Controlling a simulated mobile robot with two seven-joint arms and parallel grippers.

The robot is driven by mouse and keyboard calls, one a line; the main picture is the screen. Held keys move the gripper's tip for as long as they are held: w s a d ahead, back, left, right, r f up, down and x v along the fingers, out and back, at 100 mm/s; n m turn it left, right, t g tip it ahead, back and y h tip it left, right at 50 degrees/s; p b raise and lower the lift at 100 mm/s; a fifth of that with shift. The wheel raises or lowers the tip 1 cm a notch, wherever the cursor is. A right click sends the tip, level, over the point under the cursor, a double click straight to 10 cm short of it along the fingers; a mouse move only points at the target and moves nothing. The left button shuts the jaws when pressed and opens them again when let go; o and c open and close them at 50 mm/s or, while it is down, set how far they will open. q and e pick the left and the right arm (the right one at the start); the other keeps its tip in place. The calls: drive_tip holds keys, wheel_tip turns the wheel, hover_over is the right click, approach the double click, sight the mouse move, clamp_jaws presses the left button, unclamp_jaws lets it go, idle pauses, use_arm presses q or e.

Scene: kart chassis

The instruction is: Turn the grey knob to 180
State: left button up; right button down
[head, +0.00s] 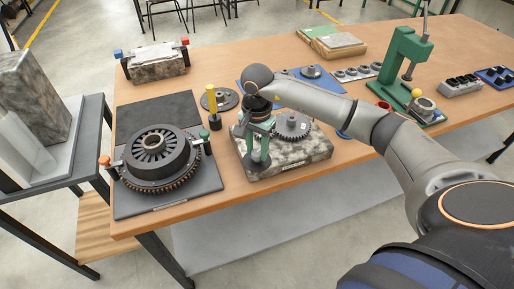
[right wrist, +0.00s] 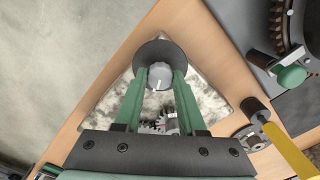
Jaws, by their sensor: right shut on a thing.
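The grey knob (right wrist: 159,76) shows in the right wrist view on a dark round disc (right wrist: 154,51). A short pale mark on the knob's face points toward the lower edge of that view. My right gripper (right wrist: 159,80) has its two green fingers on either side of the knob, shut on it. No number scale is readable. My left gripper is in neither view.
Gears (head: 292,126) sit on the block right beside my gripper. A yellow-handled tool (head: 212,101) stands just left of it. A large black clutch-like assembly (head: 154,152) lies on a dark plate further left. A green press (head: 401,58) stands at right.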

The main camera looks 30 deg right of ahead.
drive_tip(key=shift+m, duration=0.3)
drive_tip(key=m+b, duration=0.1)
drive_tip(key=m, duration=1)
drive_tip(key=shift+b, duration=0.3)
drive_tip(key=m, duration=1.2)
drive_tip(key=shift+p, duration=0.35)
drive_tip(key=c, duration=0.5)
unclamp_jaws()
